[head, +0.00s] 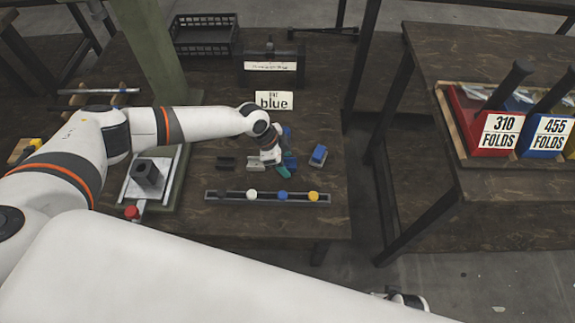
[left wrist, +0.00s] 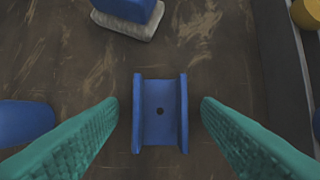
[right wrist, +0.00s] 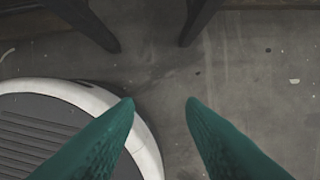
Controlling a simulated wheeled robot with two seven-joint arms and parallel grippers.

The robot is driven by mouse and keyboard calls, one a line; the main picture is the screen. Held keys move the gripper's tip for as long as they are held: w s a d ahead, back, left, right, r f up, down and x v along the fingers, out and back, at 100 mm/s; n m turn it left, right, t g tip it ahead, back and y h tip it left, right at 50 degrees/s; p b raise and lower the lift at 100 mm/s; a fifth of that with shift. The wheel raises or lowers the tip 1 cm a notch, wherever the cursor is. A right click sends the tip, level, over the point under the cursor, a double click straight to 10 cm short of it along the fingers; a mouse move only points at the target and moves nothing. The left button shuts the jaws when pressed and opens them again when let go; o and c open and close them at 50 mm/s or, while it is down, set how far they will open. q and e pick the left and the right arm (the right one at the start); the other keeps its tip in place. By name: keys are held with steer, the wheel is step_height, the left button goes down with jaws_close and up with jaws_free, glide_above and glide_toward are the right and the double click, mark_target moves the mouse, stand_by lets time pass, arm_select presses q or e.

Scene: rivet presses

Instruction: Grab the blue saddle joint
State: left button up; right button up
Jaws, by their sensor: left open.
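The blue saddle joint (left wrist: 160,112), a channel-shaped piece with a small hole in its floor, lies on the brown bench in the left wrist view. My left gripper (left wrist: 160,106) is open, with its green fingers apart on either side of the joint and gaps between. In the head view my left gripper (head: 278,166) is low over the bench, and the joint is largely hidden by it. My right gripper (right wrist: 161,104) is open and empty in the right wrist view, over the grey floor.
A blue block on a pale base (head: 318,155) lies right of the gripper. Dark (head: 226,163) and pale grey (head: 256,166) pieces lie left. A slotted rail (head: 225,196) with coloured caps runs along the front. A green press column (head: 150,50) is left.

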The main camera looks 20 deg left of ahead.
arm_select(q)
steer(key=shift+c, duration=0.4)
steer(key=c, duration=1)
